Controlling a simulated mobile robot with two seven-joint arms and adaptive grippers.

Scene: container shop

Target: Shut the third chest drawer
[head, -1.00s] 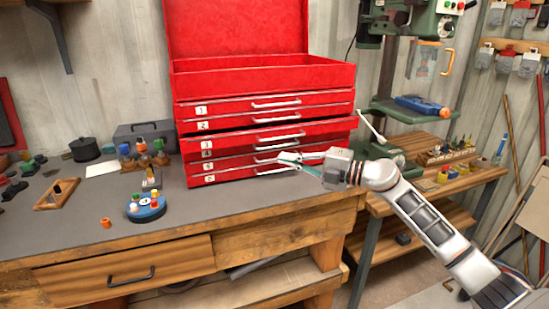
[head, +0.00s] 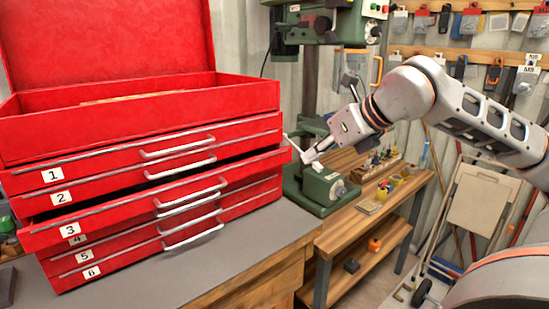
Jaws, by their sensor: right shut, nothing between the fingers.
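The red tool chest (head: 150,122) stands on the bench at the left, with numbered drawers. The third drawer (head: 110,218), labelled 3, sticks out past the drawers above and below, with a dark gap over its front. Its silver handle (head: 192,193) faces me. The other drawers look shut. My right gripper (head: 305,155) is shut and empty, just right of the chest's right side. From this view I cannot tell whether its fingers touch the chest. My left gripper is not in view.
The chest's top compartment (head: 140,120) is open with its lid up. A green drill press (head: 318,190) stands behind my right gripper on a wooden side table (head: 350,165). The grey bench top (head: 240,240) in front of the chest is clear.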

